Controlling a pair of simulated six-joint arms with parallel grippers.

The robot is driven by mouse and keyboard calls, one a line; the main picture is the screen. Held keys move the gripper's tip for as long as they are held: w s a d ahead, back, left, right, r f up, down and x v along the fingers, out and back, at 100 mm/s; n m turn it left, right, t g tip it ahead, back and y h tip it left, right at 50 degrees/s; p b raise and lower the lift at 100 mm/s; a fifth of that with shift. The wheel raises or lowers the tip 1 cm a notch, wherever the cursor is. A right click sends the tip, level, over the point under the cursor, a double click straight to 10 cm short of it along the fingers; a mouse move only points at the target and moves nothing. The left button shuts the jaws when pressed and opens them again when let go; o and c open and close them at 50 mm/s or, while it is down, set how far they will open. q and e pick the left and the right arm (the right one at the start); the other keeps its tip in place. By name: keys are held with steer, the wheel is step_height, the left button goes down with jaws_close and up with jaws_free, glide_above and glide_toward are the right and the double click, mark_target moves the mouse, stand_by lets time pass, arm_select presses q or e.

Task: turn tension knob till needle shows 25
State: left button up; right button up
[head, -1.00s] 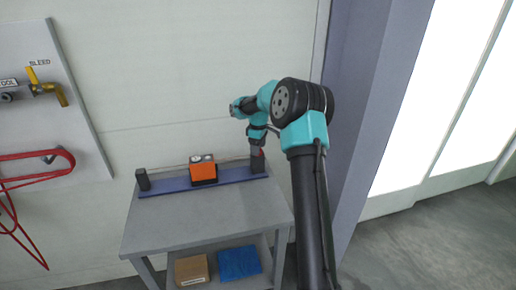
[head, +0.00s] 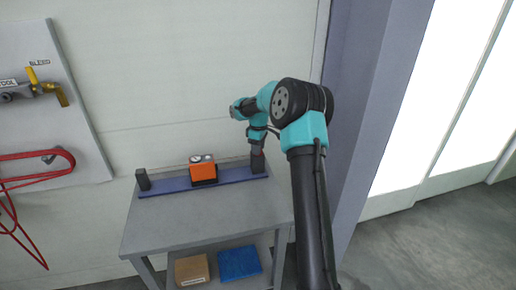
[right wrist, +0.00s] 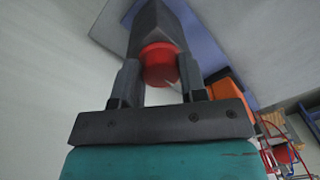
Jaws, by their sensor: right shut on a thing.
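The red knob (right wrist: 160,64) sits on the end of a dark post (right wrist: 155,28) in the right wrist view. My right gripper (right wrist: 160,80) is shut on the knob, with one finger on each side of it. In the head view my right gripper (head: 257,150) is at the dark post (head: 258,163) on the right end of the blue rail; the knob is hidden there. An orange box (head: 203,174) with small round dials on top sits mid-rail; the needle is too small to read. My left gripper is not in view.
The blue rail (head: 230,176) lies along the back of a grey table (head: 200,225). Another dark post (head: 143,179) stands at its left end. The table's front is clear. A cardboard box (head: 192,269) and a blue item (head: 239,263) are on the lower shelf.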

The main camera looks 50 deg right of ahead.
steer(key=m, duration=0.4)
stand_by(0.3)
steer(key=o, duration=0.9)
steer(key=shift+r, duration=0.1)
steer(key=r, duration=1.7)
steer(key=shift+d+r, duration=0.15)
steer(key=shift+d, duration=0.2)
